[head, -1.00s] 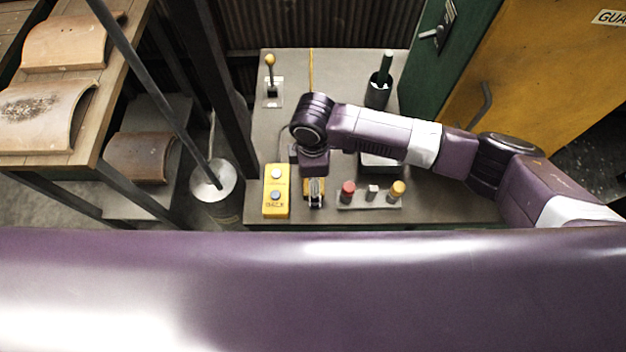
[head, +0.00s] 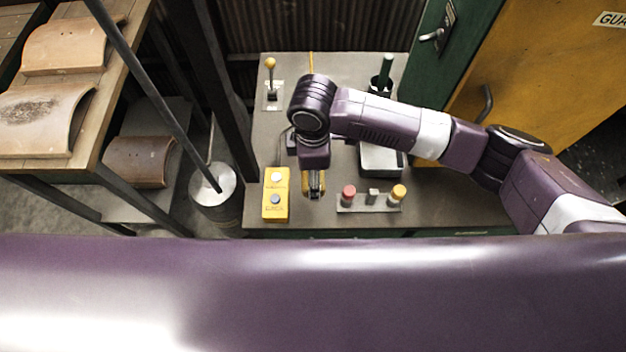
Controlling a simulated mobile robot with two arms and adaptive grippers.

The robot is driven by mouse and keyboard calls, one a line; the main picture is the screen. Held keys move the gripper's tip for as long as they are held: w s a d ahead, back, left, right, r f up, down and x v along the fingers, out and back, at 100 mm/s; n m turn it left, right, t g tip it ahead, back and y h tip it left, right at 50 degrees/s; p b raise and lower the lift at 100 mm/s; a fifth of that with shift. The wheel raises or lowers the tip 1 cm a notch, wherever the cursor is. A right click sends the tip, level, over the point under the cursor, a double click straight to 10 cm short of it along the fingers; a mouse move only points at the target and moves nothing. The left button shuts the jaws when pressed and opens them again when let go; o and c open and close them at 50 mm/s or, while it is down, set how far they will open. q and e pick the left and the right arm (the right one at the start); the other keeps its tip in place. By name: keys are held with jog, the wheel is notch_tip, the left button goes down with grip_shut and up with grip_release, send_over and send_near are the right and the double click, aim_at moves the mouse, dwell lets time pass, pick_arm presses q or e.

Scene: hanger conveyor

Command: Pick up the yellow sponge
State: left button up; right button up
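The yellow sponge (head: 306,186) shows as small yellow patches on both sides of my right gripper's fingers, between the yellow button box and the row of knobs. My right gripper (head: 315,190) points down and appears shut on the sponge, which seems slightly above the table, with a dark patch like a shadow below it. The fingers and wrist hide most of the sponge. My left gripper is not in view.
A yellow button box (head: 275,195) stands just left of the sponge.

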notch_tip(320, 180, up, 15)
jog(key=b, duration=0.1)
jog(key=shift+r, duration=0.1)
